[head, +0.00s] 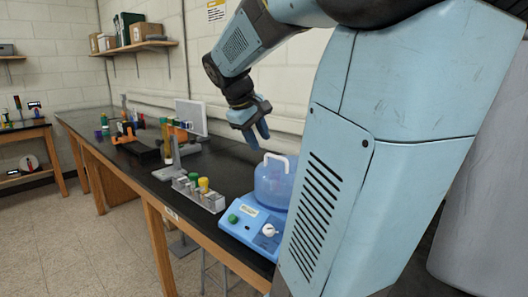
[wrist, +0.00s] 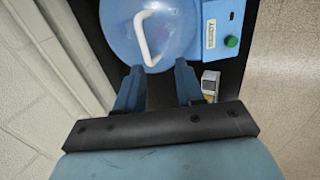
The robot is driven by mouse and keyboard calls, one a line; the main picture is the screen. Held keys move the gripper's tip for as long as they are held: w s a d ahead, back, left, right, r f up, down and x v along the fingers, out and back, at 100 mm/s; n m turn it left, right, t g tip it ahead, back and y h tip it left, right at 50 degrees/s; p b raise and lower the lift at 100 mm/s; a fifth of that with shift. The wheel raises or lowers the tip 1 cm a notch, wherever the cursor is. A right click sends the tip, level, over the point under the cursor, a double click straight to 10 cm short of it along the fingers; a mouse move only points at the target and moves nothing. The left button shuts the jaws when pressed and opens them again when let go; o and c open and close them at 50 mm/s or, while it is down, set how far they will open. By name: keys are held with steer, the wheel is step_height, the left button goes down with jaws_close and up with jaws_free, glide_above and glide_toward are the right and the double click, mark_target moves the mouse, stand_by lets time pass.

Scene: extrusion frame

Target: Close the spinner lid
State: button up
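The spinner (head: 252,222) is a blue bench unit with a green button and a white knob on its sloped front. A rounded, see-through blue lid or cover (head: 272,182) with a white handle (head: 278,158) rises above it. My arm hides its right side, and I cannot tell how the lid sits on the base. In the wrist view the round lid (wrist: 185,45) and its white handle (wrist: 142,38) lie just beyond the fingertips. My gripper (head: 260,142) is open and empty, above and left of the lid. Its two fingers are spread apart in the wrist view (wrist: 157,75).
A grey stand (head: 175,160) and a pale upright panel (head: 191,115) are farther along. The wall is close behind the bench.

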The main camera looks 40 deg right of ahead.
steer(key=v, duration=0.4)
steer(key=shift+w+a+r, duration=0.1)
steer(key=shift+r, duration=0.25)
steer(key=s+a+f+t+y, duration=0.1)
steer(key=s+a+f+y, duration=0.1)
steer(key=a, duration=0.4)
steer(key=s+a+f+m+t+y, duration=0.1)
steer(key=s+a+f+t, duration=0.1)
steer(key=s+a+f, duration=0.2)
steer(key=s+a+f+t+y, duration=0.1)
steer(key=s+a+f, duration=0.3)
steer(key=a, duration=0.5)
steer(key=shift+a+f+t+y, duration=0.15)
steer(key=shift+f+t+y, duration=0.2)
steer(key=shift+y, duration=0.45)
steer(key=shift+o, duration=0.5)
steer(key=shift+r, duration=0.1)
